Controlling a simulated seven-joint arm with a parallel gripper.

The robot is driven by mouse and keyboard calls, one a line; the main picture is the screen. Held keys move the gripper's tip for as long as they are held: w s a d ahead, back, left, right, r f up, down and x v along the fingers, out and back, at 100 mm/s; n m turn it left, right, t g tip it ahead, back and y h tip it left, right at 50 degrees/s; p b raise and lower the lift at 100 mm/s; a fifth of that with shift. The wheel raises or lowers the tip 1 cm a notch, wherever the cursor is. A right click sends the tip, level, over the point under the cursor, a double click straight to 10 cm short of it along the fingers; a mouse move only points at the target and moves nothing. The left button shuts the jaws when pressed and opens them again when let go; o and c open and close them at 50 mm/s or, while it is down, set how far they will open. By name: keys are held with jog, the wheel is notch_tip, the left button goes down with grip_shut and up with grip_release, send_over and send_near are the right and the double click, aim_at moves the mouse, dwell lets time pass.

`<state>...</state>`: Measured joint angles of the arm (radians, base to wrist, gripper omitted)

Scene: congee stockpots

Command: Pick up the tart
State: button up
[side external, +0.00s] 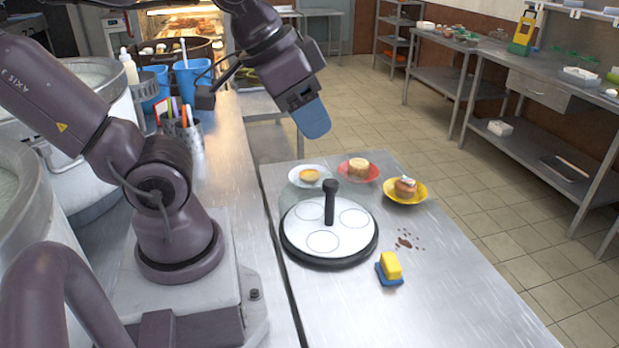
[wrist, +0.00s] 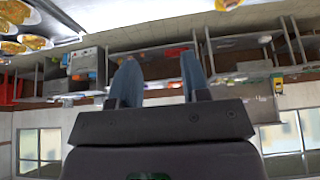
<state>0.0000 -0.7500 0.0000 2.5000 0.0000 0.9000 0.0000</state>
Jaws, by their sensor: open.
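A small, flat golden pastry that looks like the tart (side external: 309,176) sits on a white plate (side external: 294,180) at the back left of the metal table in the side external view. My gripper (side external: 312,122) is raised well above the table, above and behind the white plate in the picture. Its blue fingers also show in the wrist view (wrist: 160,78), spread apart with nothing between them. The tart cannot be made out for certain in the wrist view.
A red plate (side external: 371,175) with a cake and a yellow plate (side external: 417,196) with a cupcake-like pastry stand to the right. A round white tray (side external: 330,246) with an upright black handle is in front. A yellow-and-blue sponge (side external: 390,268) and brown crumbs (side external: 405,243) lie nearby.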

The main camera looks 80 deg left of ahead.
jog(key=o, duration=0.5)
jog(key=w+a+f+m+g+y, duration=0.1)
jog(key=w+a+f+m+g, duration=0.1)
jog(key=a+f, duration=0.5)
jog(key=w+a+f+m+g+y, duration=0.1)
jog(key=w+a+f+m+g, duration=0.1)
jog(key=a+f, duration=0.5)
jog(key=w+a+f+m+g+y, duration=0.1)
jog(key=w+a+f+m+g, duration=0.2)
jog(key=a+f, duration=0.4)
jog(key=shift+w+a+f+m, duration=0.15)
jog(key=shift+a+m, duration=0.2)
jog(key=shift+a, duration=1.35)
jog(key=shift+w+a+m, duration=0.15)
jog(key=shift+a+m, duration=0.2)
jog(key=shift+a, duration=1.3)
jog(key=w+a+f+m, duration=0.1)
jog(key=a+f+m, duration=0.2)
jog(key=f, duration=0.1)
jog(key=a+f+m+y, duration=0.1)
jog(key=a+f+m, duration=0.2)
jog(key=f, duration=0.1)
jog(key=w+a+f+m+t, duration=0.1)
jog(key=a+f+m, duration=0.2)
jog(key=f, duration=0.1)
jog(key=shift+w+a+f, duration=0.25)
jog(key=shift+w+f, duration=0.05)
jog(key=shift+f, duration=0.1)
